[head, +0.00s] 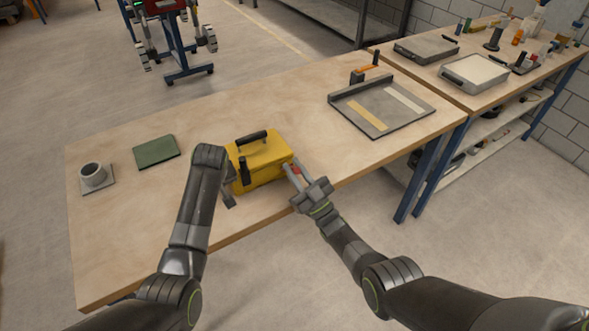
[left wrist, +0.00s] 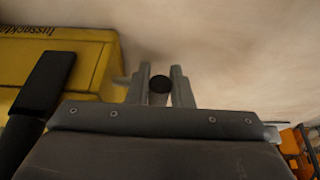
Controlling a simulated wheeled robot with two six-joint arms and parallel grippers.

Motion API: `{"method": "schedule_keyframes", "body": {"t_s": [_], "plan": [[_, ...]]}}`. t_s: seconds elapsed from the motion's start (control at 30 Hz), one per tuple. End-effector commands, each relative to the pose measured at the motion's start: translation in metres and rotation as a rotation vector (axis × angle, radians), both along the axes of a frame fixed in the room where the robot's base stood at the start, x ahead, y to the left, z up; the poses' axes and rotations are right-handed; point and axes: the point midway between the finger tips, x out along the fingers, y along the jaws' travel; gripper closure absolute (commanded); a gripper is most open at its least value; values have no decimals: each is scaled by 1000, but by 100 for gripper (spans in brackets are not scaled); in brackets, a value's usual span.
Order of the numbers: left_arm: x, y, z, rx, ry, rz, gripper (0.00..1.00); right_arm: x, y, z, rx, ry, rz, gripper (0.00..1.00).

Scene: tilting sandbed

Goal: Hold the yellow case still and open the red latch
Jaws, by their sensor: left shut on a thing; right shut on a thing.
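The yellow case (head: 262,158) stands upright near the front edge of the workbench, with a black carry handle (head: 251,137) on top. My left gripper (head: 230,182) is at its left side, partly hidden by my wrist. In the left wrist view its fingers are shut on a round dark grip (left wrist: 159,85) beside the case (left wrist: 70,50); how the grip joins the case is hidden. My right gripper (head: 293,171) is at the case's right end, its fingers shut around the small red latch (head: 297,169), which is mostly covered. I cannot tell how far the latch is turned.
A green book (head: 156,151) and a grey mug (head: 92,174) on a coaster lie left on the workbench (head: 120,240). A grey tray-like board (head: 380,105) lies at the right. A second bench (head: 500,97) with tools stands beyond. The bench behind the case is clear.

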Motion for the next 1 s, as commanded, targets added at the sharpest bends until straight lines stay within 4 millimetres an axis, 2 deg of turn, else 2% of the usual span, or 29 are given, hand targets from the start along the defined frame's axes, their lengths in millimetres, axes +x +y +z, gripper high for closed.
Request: {"method": "schedule_keyframes", "body": {"t_s": [0.13, 0.17, 0.3, 0.67, 0.77, 1.0], "plan": [[1, -4, 2, -10, -4, -3, 100, -2, 2, -2, -2, 4, 4, 100], [1, -4, 2, -10, -4, -3, 100, -2, 2, -2, -2, 4, 4, 80], [1, -3, 2, -8, -4, -3, 100, -1, 1, -2, -1, 4, 3, 62], [1, 0, 1, -1, -4, 0, 100, -3, -2, -3, 0, 2, 0, 61], [1, 0, 1, 0, -3, 1, 100, -11, -9, -11, -1, 5, -1, 61], [1, 1, 1, 2, -3, 1, 100, -43, -34, -41, -2, 7, 0, 61]]}}
